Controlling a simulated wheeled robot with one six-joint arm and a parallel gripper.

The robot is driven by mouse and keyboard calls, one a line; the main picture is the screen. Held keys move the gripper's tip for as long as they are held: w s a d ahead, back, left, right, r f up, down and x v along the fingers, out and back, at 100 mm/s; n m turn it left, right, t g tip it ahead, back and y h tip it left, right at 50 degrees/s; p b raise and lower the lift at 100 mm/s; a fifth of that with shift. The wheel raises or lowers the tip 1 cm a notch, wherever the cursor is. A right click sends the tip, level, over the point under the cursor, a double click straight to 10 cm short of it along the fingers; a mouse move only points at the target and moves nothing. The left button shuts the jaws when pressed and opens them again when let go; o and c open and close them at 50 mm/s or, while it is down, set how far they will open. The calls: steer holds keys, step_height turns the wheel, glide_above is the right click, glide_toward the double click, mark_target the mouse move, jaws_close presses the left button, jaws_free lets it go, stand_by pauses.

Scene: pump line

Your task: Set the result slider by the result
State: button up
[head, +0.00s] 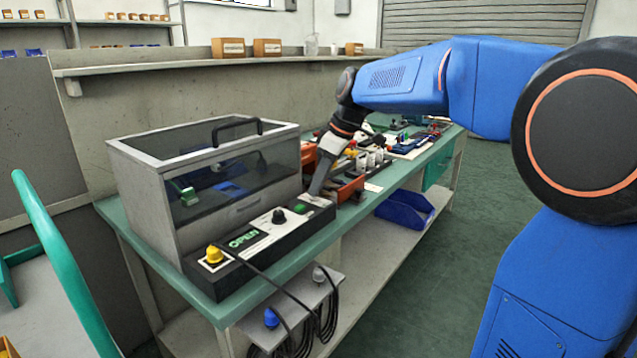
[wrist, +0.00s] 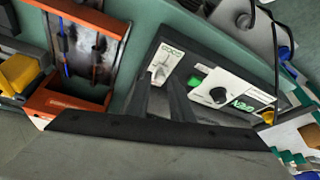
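The dark control panel (head: 262,238) lies along the bench front, below a grey box with a clear dark lid. Its green display (head: 243,239) reads OPEN; it shows upside down in the wrist view (wrist: 243,103). The result slider (wrist: 160,70) is a small pale knob on a white plate at the panel's far end, with a short label I cannot read surely. My gripper (head: 315,190) reaches down over that end and hides the slider in the head view. In the wrist view its two fingers (wrist: 163,88) stand apart close to the slider; contact is unclear.
A black knob (head: 279,216) and a yellow button (head: 214,254) sit on the same panel. The grey box (head: 150,205) stands right behind it. An orange-framed rack (wrist: 75,95) is beside my gripper. Cables hang from a small shelf (head: 300,310) in front.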

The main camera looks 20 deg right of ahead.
jaws_close()
steer(key=shift+w+a, duration=0.7)
steer(key=shift+w, duration=0.25)
steer(key=shift+r, duration=0.1)
steer(key=o, duration=0.5)
jaws_free()
steer(key=v, duration=1.7)
steer(key=shift+a+r, duration=0.1)
steer(key=shift+r, duration=0.05)
